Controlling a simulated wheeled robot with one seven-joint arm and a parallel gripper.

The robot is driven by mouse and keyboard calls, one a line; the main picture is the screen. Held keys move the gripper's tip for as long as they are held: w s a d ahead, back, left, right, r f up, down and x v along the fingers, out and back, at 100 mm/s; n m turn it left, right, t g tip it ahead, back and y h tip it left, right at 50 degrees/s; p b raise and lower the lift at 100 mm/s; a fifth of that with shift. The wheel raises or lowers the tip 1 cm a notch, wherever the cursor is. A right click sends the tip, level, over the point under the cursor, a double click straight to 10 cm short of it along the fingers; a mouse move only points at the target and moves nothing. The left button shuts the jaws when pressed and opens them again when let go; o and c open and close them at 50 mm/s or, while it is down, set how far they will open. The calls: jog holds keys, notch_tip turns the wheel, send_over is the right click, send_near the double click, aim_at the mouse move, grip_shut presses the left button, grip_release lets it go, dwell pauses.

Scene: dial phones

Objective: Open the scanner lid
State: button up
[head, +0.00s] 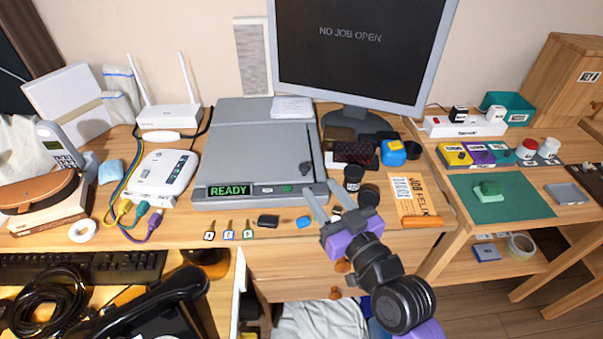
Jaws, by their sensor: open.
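The grey flatbed scanner (235,199) lies on the desk left of centre. A green READY display is lit at its front left, with small buttons to the right. My gripper (325,205) is just off the scanner's front right corner. Its two pale fingers are spread apart with nothing seen between them. I cannot tell whether a finger touches the scanner.
A white box (292,107) lies on the scanner's back edge, below the monitor (350,45). Dark cups (353,178) stand right of the scanner. Keys (228,232) and small items lie along the desk's front edge. A router (163,175) with cables stands left.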

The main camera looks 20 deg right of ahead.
aim_at(306, 169)
jog(key=w, duration=0.6)
jog(key=shift+w+a, duration=0.2)
jog(key=shift+w, duration=0.2)
grip_shut()
dwell(1.1)
